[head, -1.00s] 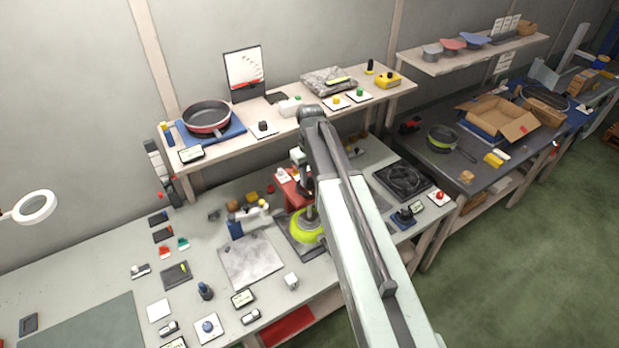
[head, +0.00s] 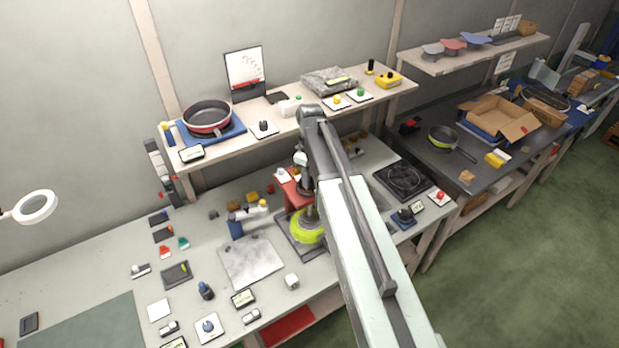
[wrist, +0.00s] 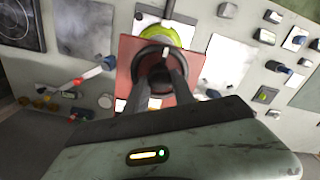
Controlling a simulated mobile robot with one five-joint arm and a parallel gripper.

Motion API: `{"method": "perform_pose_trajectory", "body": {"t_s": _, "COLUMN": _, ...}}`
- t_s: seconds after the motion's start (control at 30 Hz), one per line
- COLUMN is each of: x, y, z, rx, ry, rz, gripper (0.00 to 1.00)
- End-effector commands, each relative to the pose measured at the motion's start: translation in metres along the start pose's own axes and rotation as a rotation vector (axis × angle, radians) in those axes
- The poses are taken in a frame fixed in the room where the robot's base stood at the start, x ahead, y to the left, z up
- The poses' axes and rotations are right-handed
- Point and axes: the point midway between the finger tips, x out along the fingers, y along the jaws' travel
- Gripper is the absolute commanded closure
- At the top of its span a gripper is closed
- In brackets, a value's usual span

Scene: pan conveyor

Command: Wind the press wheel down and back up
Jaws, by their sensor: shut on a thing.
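The press (head: 290,189) is a red frame on the bench, partly hidden behind my arm in the head view. In the wrist view its red top (wrist: 190,88) lies below the press wheel (wrist: 147,56), a dark round rim. My gripper (wrist: 164,60) reaches over the wheel with its two dark fingers close together, shut on its rim or handle; the exact contact is hard to make out. A yellow-green pan (head: 306,236) sits under the press on a dark base, with a grey part above its middle. The pan also shows in the wrist view (wrist: 179,38).
A grey plate (head: 250,262) and a blue-handled fixture (head: 236,230) lie left of the press. A dark hotplate (head: 403,180) is at the right. A raised shelf (head: 236,137) with a red pan (head: 208,119) stands behind. Several small switches crowd the bench front.

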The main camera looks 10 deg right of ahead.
Motion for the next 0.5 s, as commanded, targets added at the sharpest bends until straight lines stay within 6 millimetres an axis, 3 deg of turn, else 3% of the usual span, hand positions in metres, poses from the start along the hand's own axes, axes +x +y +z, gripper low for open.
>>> {"method": "perform_pose_trajectory", "body": {"t_s": 0.27, "x": 0.0, "y": -0.0001, "z": -0.0001, "rx": 0.0, "ry": 0.0, "rz": 0.0, "gripper": 1.0}}
{"method": "perform_pose_trajectory", "body": {"t_s": 0.3, "x": 0.0, "y": -0.0001, "z": -0.0001, "rx": 0.0, "ry": 0.0, "rz": -0.001, "gripper": 0.67}}
{"method": "perform_pose_trajectory", "body": {"t_s": 0.37, "x": 0.0, "y": -0.0001, "z": -0.0001, "rx": 0.0, "ry": 0.0, "rz": 0.0, "gripper": 0.5}}
{"method": "perform_pose_trajectory", "body": {"t_s": 0.5, "x": 0.0, "y": -0.0001, "z": 0.0, "rx": 0.0, "ry": 0.0, "rz": 0.0, "gripper": 0.48}}
